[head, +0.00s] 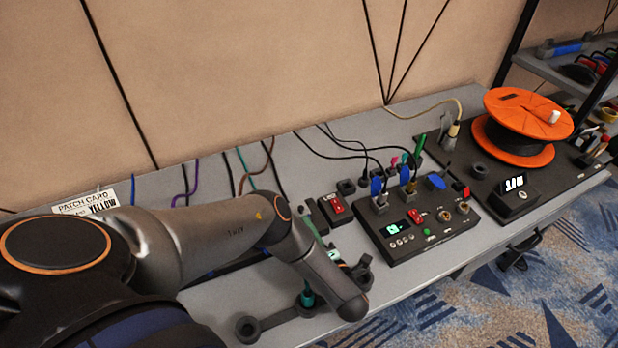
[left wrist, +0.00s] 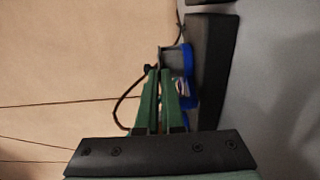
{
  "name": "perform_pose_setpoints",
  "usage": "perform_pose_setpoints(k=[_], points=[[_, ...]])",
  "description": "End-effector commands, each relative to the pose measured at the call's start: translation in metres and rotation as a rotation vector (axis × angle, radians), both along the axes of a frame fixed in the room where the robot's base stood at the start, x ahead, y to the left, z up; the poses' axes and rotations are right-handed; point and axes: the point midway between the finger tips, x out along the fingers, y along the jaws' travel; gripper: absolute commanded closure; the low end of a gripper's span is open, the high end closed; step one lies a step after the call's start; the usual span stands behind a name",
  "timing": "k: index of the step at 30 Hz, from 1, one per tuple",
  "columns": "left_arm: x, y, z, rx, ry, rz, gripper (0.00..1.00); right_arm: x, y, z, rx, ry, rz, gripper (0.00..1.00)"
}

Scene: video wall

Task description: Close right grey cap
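My left gripper (left wrist: 159,73) has green fingers close together, with a narrow gap and nothing visible held in it. A grey piece with a blue rim (left wrist: 177,62) lies just beyond the fingertips, beside a black box (left wrist: 213,65); contact cannot be told. In the head view my left arm crosses the table front and mostly hides its hand. Small dark grey pieces, possibly caps (head: 346,187), stand left of the black control box (head: 410,252). Which is the right grey cap I cannot tell. My right gripper is not in view.
The control box carries upright blue connectors (head: 377,186) with black cables. A small box with a red switch (head: 336,207) is beside it. An orange spool (head: 520,105) stands at right. Cables hang along the tan wall (head: 240,70). The table's front edge borders blue patterned carpet.

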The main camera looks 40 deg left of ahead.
Motion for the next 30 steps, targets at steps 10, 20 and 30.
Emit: perform_pose_setpoints(k=[10,20,30], points=[[-0.0003,0.0022,-0.0023,0.03,-0.012,0.005,1.0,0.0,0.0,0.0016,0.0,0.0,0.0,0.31],[-0.0006,0.0025,-0.0027,0.029,-0.012,0.005,0.94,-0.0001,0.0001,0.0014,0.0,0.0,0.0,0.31],[-0.0002,0.0011,-0.0027,0.027,-0.012,0.002,0.66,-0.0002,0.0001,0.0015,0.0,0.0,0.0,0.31]])
